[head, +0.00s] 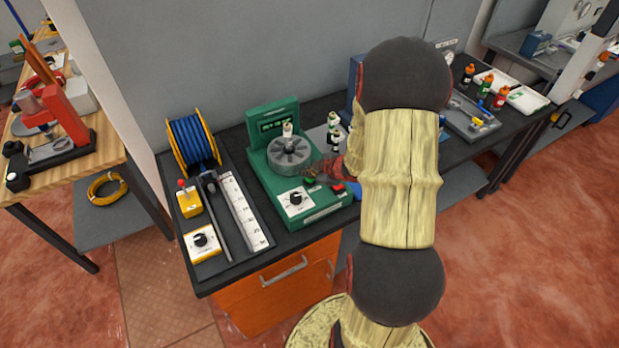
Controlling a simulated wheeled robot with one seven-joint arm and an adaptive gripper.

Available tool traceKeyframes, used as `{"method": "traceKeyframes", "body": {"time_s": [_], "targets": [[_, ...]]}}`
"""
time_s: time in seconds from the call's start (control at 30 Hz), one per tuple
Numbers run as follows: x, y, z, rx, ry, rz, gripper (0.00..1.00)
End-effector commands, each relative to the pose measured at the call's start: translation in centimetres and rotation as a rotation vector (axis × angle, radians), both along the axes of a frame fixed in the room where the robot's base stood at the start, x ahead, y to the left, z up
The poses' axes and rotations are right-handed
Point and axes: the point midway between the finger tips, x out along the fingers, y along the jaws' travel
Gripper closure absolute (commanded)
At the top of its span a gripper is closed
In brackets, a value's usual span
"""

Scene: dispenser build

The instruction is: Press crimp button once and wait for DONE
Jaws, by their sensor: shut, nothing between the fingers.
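A green machine (310,207) stands on the dark bench, with a grey round drum (289,152), a white dial plate (296,200) and a small display (281,124) at its back. Green characters show on the display but are too small to read. A red button (338,187) sits at the machine's front right. I cannot read its label, so I cannot tell whether it is the crimp button. My gripper (318,170) is shut and empty, low over the machine between the drum and the red button. I cannot tell whether it touches anything. My arm hides the area to the right.
Left of the machine are a blue cable spool (192,140), a white ruler (243,211) and a yellow dial box (202,242). Small white bottles (333,130) stand close behind my gripper. A grey tray (471,117) lies farther right. A red press (66,112) is on the wooden table.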

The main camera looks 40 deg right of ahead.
Motion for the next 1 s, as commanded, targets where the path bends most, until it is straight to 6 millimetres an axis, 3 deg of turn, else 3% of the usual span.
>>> {"method": "traceKeyframes", "body": {"time_s": [1.0], "targets": [[0.0, 0.0, -1.2, 0.001, 0.001, 0.000, 1.00]]}}
